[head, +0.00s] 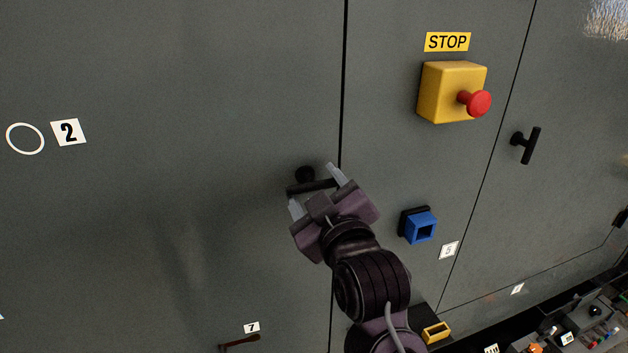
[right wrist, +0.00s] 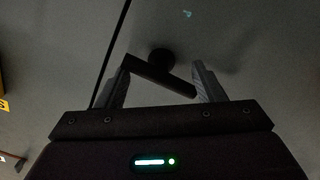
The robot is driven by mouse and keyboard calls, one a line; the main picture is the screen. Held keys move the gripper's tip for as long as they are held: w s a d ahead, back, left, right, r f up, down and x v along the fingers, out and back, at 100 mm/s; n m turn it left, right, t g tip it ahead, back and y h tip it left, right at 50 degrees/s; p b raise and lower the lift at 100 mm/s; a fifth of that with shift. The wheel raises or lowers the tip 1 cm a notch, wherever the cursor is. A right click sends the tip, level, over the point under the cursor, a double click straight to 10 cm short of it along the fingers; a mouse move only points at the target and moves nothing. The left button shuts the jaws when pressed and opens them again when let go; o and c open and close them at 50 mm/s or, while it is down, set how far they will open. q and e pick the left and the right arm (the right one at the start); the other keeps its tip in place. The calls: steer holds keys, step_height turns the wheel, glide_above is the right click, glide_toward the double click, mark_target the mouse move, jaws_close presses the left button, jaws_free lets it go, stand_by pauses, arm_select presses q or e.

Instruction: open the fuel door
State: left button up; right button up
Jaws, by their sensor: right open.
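My right gripper (head: 316,189) is open at a black T-shaped handle (head: 304,187) on a large grey door panel (head: 180,90). One finger is at each end of the handle's bar, and I cannot tell whether they touch it. In the right wrist view the handle (right wrist: 160,76) lies tilted between the two spread fingers (right wrist: 162,90), with its round base on the panel behind. The panel is flush with its neighbour along a dark vertical seam. No label reading fuel door shows. My left gripper is not in view.
A yellow box (head: 443,95) with a red button (head: 479,103) is at the upper right under a STOP label (head: 447,42). A blue square socket (head: 420,228) is right of my gripper. Another black T-handle (head: 532,146) is farther right. A brown lever (head: 240,343) is below.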

steer(key=shift+w+a, duration=0.2)
steer(key=shift+w, duration=0.4)
